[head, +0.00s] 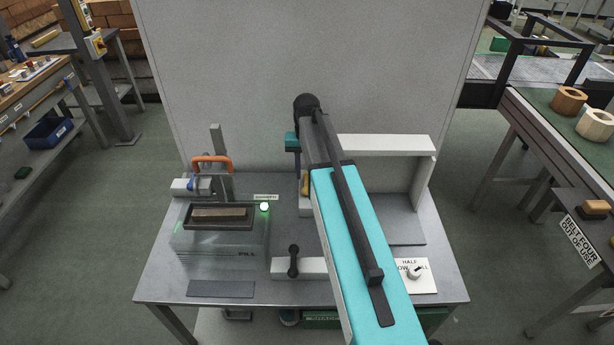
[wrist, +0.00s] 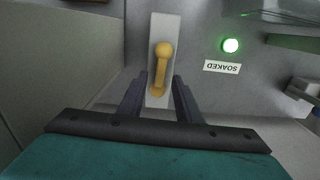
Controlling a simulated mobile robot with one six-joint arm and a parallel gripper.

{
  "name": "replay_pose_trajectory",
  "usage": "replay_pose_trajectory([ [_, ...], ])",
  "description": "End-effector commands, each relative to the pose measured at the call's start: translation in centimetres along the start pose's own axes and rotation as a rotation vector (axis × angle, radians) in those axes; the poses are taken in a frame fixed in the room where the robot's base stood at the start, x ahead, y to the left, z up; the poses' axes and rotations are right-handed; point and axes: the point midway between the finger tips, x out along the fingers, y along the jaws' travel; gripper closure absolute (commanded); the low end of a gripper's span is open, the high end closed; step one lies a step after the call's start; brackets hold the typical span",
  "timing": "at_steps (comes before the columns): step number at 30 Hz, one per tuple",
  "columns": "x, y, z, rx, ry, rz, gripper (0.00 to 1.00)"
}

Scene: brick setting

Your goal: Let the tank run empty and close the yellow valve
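The yellow valve (wrist: 161,68) is a lever on a pale block in the wrist view, with its lower end pointing toward my gripper. My gripper (wrist: 159,84) is open, its two dark fingers on either side of the lower part of the lever and block; I cannot tell whether they touch. In the head view the yellow valve (head: 304,183) is partly hidden by my arm. The see-through tank (head: 215,250) stands at the table's left, with a brown brick (head: 220,214) in a dark tray over it. I cannot make out the water level.
A green lamp (head: 264,207) glows beside a SOAKED label (wrist: 222,67). A black-handled valve (head: 293,262) is at the front, an orange handle (head: 212,160) behind the tank. A knob (head: 414,271) on a white plate is at right. A grey panel (head: 300,60) closes the back.

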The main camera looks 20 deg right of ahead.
Motion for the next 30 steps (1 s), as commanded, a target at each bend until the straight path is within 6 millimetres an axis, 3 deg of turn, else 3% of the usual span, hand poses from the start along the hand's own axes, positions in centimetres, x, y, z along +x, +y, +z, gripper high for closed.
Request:
replay_pose_trajectory([
  [10, 2.6, -0.1, 0.0, -0.001, 0.000, 0.000, 0.69],
  [22, 3.0, -0.1, 0.0, -0.001, 0.001, 0.000, 0.69],
  [28, 3.0, -0.1, 0.0, -0.001, 0.000, 0.000, 1.00],
  [30, 2.9, -0.1, 0.0, -0.001, 0.000, 0.000, 1.00],
])
